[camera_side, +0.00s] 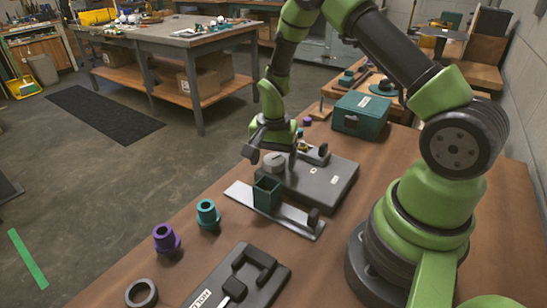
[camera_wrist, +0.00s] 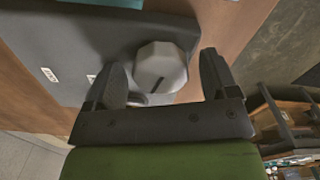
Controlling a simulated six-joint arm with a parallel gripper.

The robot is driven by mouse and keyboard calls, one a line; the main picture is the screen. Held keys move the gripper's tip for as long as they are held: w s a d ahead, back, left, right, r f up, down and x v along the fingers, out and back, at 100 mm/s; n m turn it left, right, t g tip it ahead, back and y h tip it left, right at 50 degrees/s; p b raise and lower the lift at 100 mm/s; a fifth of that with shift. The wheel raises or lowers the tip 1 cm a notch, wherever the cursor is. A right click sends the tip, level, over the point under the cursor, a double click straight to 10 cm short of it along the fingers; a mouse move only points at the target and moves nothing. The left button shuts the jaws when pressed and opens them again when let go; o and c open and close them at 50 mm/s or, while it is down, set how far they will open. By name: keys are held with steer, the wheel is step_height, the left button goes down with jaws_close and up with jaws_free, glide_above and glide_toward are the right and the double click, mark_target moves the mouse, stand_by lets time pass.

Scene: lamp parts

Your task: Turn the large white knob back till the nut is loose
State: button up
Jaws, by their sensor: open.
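The large white knob (camera_side: 274,161) sits on the near-left part of a dark grey fixture plate (camera_side: 328,183) on the bench. In the wrist view the knob (camera_wrist: 159,67) is a pale, many-sided cap with a dark slot mark. My gripper (camera_side: 268,150) is low at the knob. In the wrist view my gripper (camera_wrist: 163,68) is open, with one finger on each side of the knob. A gap shows on the right; whether the left finger touches it I cannot tell. The nut is not clearly visible.
A light metal plate with a teal square holder (camera_side: 267,194) lies just in front of the fixture. Teal (camera_side: 208,214) and purple (camera_side: 166,238) collars, a dark ring (camera_side: 141,293) and a black tray (camera_side: 238,280) are nearer. A teal box (camera_side: 360,115) stands behind.

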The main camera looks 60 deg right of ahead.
steer(key=c, duration=0.9)
steer(key=shift+c, duration=0.2)
steer(key=shift+n, duration=0.3)
steer(key=n, duration=0.8)
steer(key=shift+n, duration=0.4)
steer(key=n, duration=0.5)
steer(key=shift+d, duration=0.1)
steer(key=n, duration=0.4)
steer(key=shift+r+n, duration=0.1)
steer(key=shift+n, duration=0.3)
